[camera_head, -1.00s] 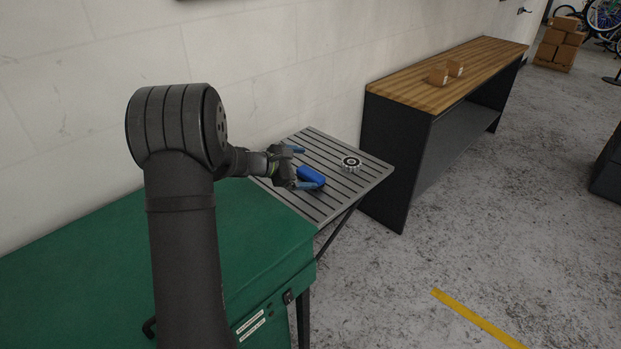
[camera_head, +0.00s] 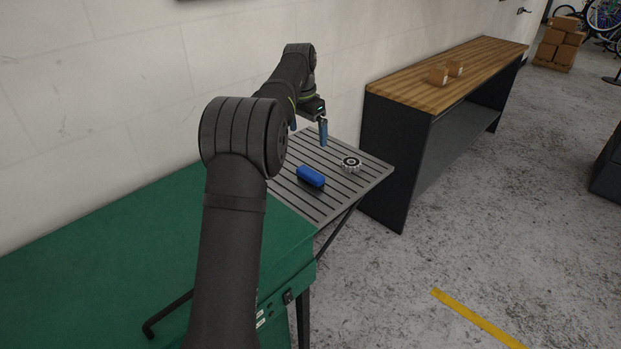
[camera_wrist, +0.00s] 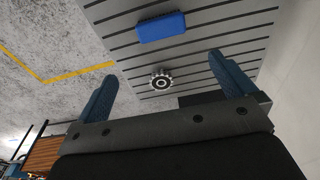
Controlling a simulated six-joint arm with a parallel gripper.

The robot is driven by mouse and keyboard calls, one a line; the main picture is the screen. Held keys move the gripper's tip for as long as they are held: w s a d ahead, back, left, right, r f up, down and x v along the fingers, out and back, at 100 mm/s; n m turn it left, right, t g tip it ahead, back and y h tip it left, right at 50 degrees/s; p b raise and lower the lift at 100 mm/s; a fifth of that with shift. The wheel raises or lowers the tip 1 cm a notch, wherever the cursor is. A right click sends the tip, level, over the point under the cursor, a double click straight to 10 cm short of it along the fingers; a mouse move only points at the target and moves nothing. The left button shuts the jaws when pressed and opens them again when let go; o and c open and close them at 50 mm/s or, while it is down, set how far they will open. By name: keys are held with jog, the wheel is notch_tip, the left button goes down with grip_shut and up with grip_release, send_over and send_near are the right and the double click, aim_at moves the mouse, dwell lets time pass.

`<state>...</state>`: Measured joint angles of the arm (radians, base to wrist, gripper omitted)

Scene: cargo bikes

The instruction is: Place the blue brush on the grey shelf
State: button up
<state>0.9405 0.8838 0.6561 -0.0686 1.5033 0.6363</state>
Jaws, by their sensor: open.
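The blue brush (camera_head: 311,176) lies on the slatted grey shelf (camera_head: 335,203), near its middle. In the wrist view the blue brush (camera_wrist: 161,27) lies on the grey shelf (camera_wrist: 205,72) beyond my fingertips, apart from them. My gripper (camera_head: 308,133) is raised above the back part of the shelf, pointing down, open and empty. In the wrist view my gripper (camera_wrist: 168,78) shows two blue fingers spread wide with nothing between them. One finger is partly hidden behind my arm in the head view.
A round toothed metal part (camera_head: 351,164) sits on the shelf right of the brush; it also shows in the wrist view (camera_wrist: 161,82). A green cabinet (camera_head: 130,230) stands at left. A wall runs behind.

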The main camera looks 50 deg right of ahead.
send_near(310, 172)
jog(key=f, duration=0.3)
jog(key=d+f, duration=0.1)
jog(key=f, duration=0.1)
jog(key=shift+s+f, duration=0.1)
jog(key=shift+s, duration=0.15)
jog(key=shift+w+d+f, duration=0.1)
jog(key=shift+w+f, duration=0.05)
jog(key=shift+f, duration=2.45)
jog(key=c, duration=0.8)
jog(key=shift+r, duration=0.1)
